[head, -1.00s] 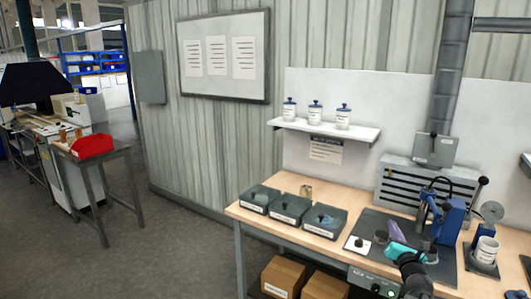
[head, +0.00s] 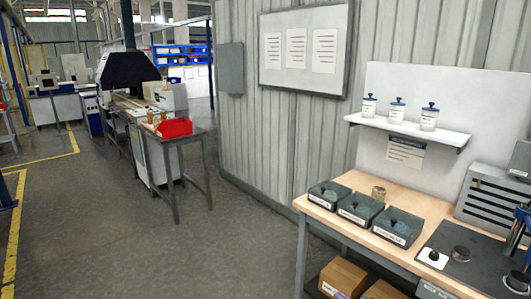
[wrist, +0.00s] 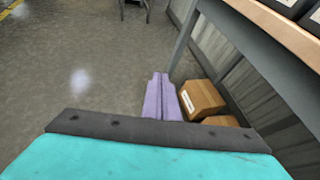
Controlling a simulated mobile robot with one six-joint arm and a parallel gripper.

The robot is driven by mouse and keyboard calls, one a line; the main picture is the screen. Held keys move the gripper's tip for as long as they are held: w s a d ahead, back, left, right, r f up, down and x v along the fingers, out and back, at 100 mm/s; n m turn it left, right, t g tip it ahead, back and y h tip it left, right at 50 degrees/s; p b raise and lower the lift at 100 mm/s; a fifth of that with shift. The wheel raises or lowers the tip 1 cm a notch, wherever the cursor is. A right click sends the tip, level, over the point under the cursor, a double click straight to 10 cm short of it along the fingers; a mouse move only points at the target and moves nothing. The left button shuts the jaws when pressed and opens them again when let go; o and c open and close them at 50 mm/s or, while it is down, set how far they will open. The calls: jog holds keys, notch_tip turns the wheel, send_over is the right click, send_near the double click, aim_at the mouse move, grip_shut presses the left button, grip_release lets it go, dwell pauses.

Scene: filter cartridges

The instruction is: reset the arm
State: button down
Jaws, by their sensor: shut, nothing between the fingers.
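My gripper (wrist: 161,80) shows in the wrist view. Its two purple fingers lie side by side, shut, with nothing between them. Its teal body with a dark grey band fills the bottom of that view. Beyond the fingers are the grey floor and, to the right, cardboard boxes under the bench. The fingers look clear of the boxes. My arm and gripper do not show in the head view now.
The workbench (head: 345,212) is at the right, with several dark bins (head: 357,208) and a grey mat. A cardboard box (wrist: 199,97) sits beneath it. A side table with a red bin (head: 174,128) stands farther left. Open floor (head: 235,245) lies between.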

jog(key=s+a+f+n+g+y+b, duration=0.15)
jog(key=s+a+f+n+g, duration=0.5)
jog(key=a+f, duration=0.75)
jog(key=s+a+f+n+g, duration=0.2)
jog(key=s+a+f+n, duration=0.2)
jog(key=s, duration=0.3)
jog(key=s+a+f+n+g, duration=0.2)
jog(key=s+a+f+n, duration=0.25)
jog(key=s, duration=0.25)
jog(key=s+d+f+n+g+h, duration=0.2)
jog(key=s+d+f+n+g, duration=0.15)
jog(key=s, duration=0.45)
jog(key=s+d+f+n+g+h, duration=0.1)
jog(key=s+d+f+n+g, duration=0.1)
jog(key=s+f+n, duration=0.45)
jog(key=s+d+r+n+g+h, duration=0.2)
jog(key=s+d+r+n+h, duration=0.1)
jog(key=s+d+n, duration=0.2)
jog(key=shift+s+d+r+n+b, duration=0.3)
jog(key=shift+d+r+b, duration=0.15)
jog(key=shift+d, duration=0.2)
jog(key=shift+w+d, duration=0.1)
